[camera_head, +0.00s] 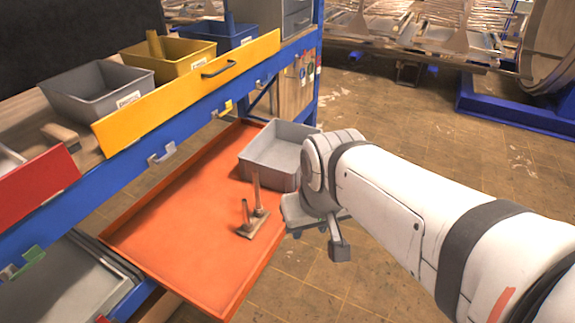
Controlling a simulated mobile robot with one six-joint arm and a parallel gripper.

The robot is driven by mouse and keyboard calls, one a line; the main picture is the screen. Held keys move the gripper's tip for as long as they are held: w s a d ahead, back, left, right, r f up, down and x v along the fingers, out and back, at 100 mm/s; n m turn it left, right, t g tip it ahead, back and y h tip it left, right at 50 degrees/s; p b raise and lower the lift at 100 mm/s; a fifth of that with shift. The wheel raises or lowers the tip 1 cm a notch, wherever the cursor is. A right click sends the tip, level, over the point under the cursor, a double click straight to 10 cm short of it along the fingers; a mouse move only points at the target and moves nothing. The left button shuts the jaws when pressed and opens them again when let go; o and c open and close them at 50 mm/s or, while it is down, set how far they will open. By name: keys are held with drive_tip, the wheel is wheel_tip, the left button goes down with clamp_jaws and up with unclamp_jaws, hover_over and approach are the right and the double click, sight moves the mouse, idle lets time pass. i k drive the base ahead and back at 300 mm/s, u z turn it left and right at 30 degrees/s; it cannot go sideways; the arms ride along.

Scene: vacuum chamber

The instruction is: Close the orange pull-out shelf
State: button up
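The orange pull-out shelf (178,236) sticks out from the lower part of the blue rack, low above the floor.
Above the orange shelf, a yellow-fronted shelf (190,92) carries grey, yellow and blue bins. A red-fronted shelf (36,184) is at the left. Brown floor (420,135) is open to the right. A blue stand (515,112) is at the far right.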

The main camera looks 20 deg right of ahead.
sight(181, 235)
drive_tip(key=z, duration=0.3)
drive_tip(key=i, duration=0.7)
drive_tip(key=z, duration=1.65)
drive_tip(key=k, duration=1.15)
drive_tip(key=u, duration=0.5)
drive_tip(key=i, duration=1)
drive_tip(key=u, duration=0.05)
